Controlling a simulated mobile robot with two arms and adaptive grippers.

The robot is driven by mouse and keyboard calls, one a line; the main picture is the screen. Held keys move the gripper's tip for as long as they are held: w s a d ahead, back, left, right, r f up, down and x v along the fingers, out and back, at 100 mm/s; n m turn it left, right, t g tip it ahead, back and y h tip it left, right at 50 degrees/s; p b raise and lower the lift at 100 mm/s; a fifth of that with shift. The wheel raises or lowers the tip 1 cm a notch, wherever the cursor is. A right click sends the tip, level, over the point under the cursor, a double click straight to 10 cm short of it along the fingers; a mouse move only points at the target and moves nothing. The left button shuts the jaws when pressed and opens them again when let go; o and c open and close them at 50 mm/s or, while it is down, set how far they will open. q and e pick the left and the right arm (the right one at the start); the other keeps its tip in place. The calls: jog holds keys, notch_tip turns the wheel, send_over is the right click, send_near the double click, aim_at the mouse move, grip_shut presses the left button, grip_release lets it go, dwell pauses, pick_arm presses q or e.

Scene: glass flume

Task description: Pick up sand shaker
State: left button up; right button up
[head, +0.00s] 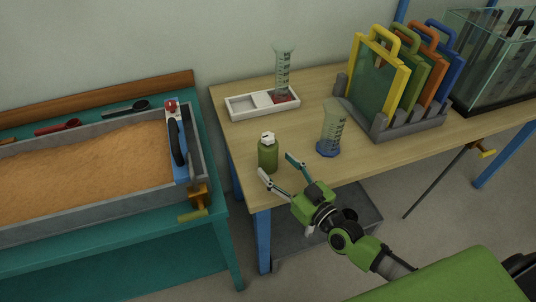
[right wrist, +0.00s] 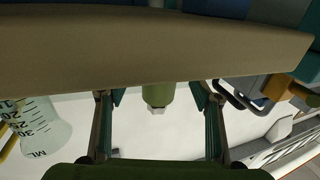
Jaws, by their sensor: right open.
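The sand shaker, which I take to be the small green bottle with a white cap (head: 268,157), stands upright near the front left corner of the wooden table (head: 232,136). My right gripper (head: 277,167) is open at the table's front edge. Its fingers point toward the bottle, one on each side of the line to it. In the right wrist view, which is upside down, the bottle (right wrist: 157,95) shows between the two spread fingers, and neither finger clearly touches it. My left gripper is not in view.
A measuring cup with a blue base (head: 330,130) stands right of the bottle. Behind are a white tray (head: 240,107) and another graduated cup (head: 283,68). A rack of coloured panels (head: 385,128) and a glass tank (head: 490,60) stand right. A sand-filled trough (head: 90,170) is left.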

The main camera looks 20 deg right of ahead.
aim_at(274, 163)
jog(key=shift+w+a+r, duration=0.15)
jog(key=shift+w, duration=0.3)
jog(key=x, duration=0.4)
jog(key=c, duration=1.3)
